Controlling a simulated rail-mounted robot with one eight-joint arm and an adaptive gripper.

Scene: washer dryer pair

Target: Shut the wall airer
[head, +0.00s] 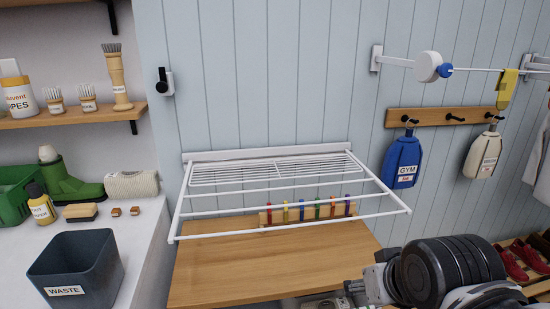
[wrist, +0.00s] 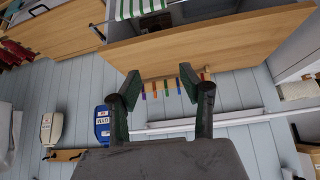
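The white wall airer (head: 265,152) is fixed to the panelled wall in the head view. Its frame is folded out from the wall, over the wooden worktop, with its front bar toward me. A white rail (wrist: 230,118) on the wall shows behind the fingers; most of the airer's frame cannot be made out there.
A wooden worktop (head: 220,270) lies under the airer, with coloured pegs on a wooden strip (head: 265,218) behind. A waste bin (head: 75,268) stands at the left. A blue gym bag (head: 402,163) hangs at the right, below a retractable line reel (head: 428,66).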

